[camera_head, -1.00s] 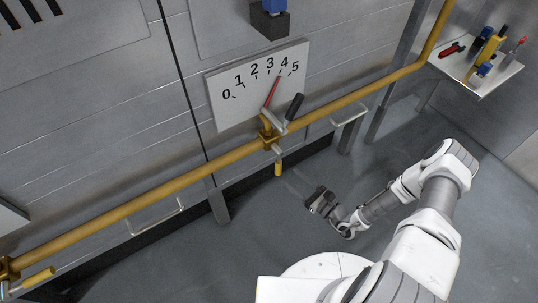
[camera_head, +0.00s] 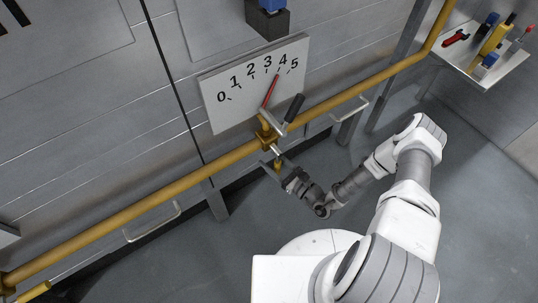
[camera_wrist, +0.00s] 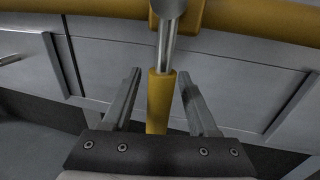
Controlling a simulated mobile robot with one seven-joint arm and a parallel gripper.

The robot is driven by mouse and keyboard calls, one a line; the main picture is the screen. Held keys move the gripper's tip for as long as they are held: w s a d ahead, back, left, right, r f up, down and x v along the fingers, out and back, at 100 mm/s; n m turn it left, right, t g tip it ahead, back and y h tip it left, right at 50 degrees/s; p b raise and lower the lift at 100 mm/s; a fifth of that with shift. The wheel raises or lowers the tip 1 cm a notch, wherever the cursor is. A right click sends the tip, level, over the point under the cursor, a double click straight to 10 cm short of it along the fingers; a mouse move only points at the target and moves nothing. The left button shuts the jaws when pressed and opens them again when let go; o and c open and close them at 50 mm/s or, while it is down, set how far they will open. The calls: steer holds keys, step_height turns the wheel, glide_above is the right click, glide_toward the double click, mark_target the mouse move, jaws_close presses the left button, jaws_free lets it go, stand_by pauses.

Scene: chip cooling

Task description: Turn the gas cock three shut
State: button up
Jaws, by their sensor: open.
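A gas cock on the yellow pipe has a yellow-sleeved handle (camera_head: 278,167) pointing down below its brass body (camera_head: 266,140). My gripper (camera_head: 281,171) reaches up to this handle from below. In the wrist view the handle (camera_wrist: 160,98) stands upright between the two open fingers (camera_wrist: 160,75), with a gap on each side. The sleeve's lower end is hidden behind the gripper's palm. I see no label marking a cock as three.
A lever with a black grip (camera_head: 294,107) stands just above the cock. The yellow pipe (camera_head: 150,195) runs along the wall. Another yellow handle (camera_head: 35,291) is at the lower left. A shelf with tools (camera_head: 480,72) is at the upper right.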

steer(key=shift+w+a, duration=0.15)
steer(key=shift+w, duration=0.05)
jaws_close()
stand_by(0.3)
stand_by(1.2)
